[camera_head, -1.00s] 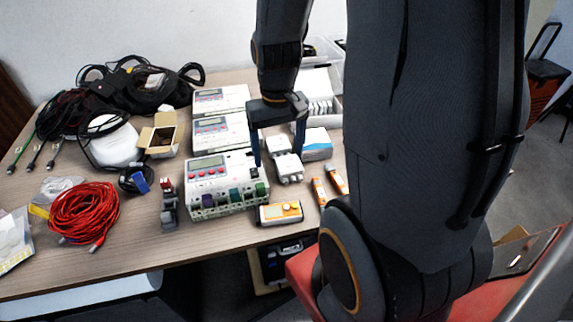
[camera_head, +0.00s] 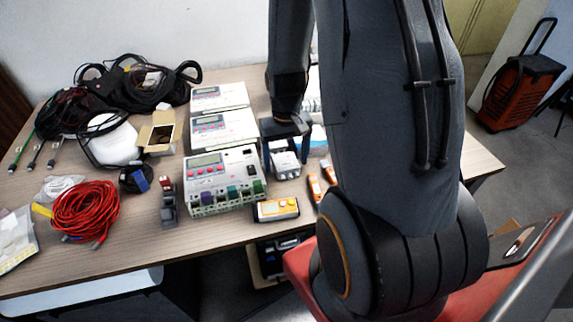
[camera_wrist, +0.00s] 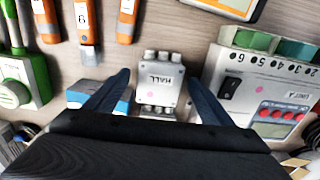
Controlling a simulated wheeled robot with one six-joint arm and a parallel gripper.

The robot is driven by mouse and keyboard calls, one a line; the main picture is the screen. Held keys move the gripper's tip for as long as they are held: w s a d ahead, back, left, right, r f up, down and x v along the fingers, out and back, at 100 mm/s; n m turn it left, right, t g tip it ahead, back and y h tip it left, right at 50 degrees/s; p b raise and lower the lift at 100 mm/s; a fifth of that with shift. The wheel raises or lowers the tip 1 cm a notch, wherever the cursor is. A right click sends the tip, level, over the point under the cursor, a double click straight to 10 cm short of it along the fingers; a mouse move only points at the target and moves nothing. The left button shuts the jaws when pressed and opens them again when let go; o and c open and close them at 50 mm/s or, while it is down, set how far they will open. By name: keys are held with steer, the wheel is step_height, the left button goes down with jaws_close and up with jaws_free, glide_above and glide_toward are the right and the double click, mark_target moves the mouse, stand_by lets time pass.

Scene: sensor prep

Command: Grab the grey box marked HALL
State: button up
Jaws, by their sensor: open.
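The grey box marked HALL (camera_wrist: 159,82) lies on the table in the middle of the wrist view, its label readable, with round connectors along two ends. It also shows in the head view (camera_head: 284,160), just in front of my gripper. My gripper (camera_wrist: 160,80) is open, with its two blue-grey fingers on either side of the box in the wrist view. In the head view my gripper (camera_head: 286,147) is over the box. I cannot tell whether the fingers touch it or how low they are.
A white meter unit marked UNIT A (camera_wrist: 265,85) stands close beside the box. Orange-handled tools (camera_wrist: 85,25) and a blue-and-white box (camera_wrist: 98,95) lie on its other side. A yellow-orange meter (camera_head: 277,209) lies in front. Red cable (camera_head: 85,211) is coiled at the left.

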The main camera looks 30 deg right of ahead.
steer(key=shift+f, duration=0.8)
steer(key=c, duration=1.2)
steer(key=shift+r, duration=0.2)
